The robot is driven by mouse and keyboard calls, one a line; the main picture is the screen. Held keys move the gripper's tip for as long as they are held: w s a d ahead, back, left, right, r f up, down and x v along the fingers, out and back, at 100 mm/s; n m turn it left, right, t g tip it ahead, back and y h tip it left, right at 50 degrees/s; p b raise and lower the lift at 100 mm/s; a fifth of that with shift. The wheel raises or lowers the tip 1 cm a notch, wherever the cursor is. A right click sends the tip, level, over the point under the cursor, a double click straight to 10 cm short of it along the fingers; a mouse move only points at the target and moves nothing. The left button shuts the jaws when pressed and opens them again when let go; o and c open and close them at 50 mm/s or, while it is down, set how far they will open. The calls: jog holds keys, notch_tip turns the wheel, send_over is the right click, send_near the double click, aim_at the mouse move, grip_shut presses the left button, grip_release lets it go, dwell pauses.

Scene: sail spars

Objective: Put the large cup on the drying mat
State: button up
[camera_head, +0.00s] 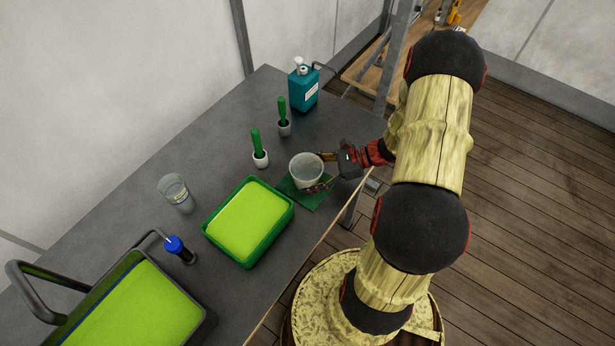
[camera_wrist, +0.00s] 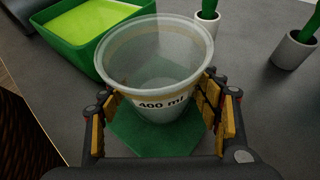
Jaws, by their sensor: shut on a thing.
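The large cup (camera_head: 305,169) is a clear, whitish cup, and the wrist view shows it (camera_wrist: 155,62) with a "400 ml" mark. It stands upright over the green drying mat (camera_head: 312,199), which also shows below the cup in the wrist view (camera_wrist: 128,132). I cannot tell for sure whether its base touches the mat. My gripper (camera_head: 322,172) reaches in from the right and is shut on the cup. In the wrist view, its yellow-padded fingers (camera_wrist: 165,112) are on both sides of the cup.
A green tray (camera_head: 217,241) with bright green contents stands left of the mat. Two small white pots (camera_head: 261,159) with green handles and a teal bottle (camera_head: 303,92) are behind. A clear glass (camera_head: 175,192), a blue-topped item (camera_head: 176,247) and a dark basin (camera_head: 196,335) are further left.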

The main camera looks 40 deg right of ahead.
jog(key=o, duration=1.2)
jog(key=shift+d+r, duration=0.2)
jog(key=p+v, duration=0.1)
jog(key=v, duration=1)
jog(key=shift+s+d+r+p, duration=0.1)
jog(key=shift+s+r+p, duration=0.05)
jog(key=shift+p, duration=0.15)
jog(key=s+a+r+n+h, duration=0.2)
jog(key=a+r+n+h, duration=0.1)
jog(key=a+r+n, duration=0.4)
jog(key=s+a+r+n+h, duration=0.2)
jog(key=a+r+n+h, duration=0.2)
jog(key=a+r+n, duration=0.3)
jog(key=s+a+r+n+h, duration=0.3)
jog(key=a+r+n, duration=0.4)
jog(key=r+n, duration=0.3)
notch_tip(320, 180, up, 2)
jog(key=shift+a+r+n+g+h, duration=0.1)
jog(key=shift+n+g+h, duration=0.2)
jog(key=shift+g+h, duration=0.15)
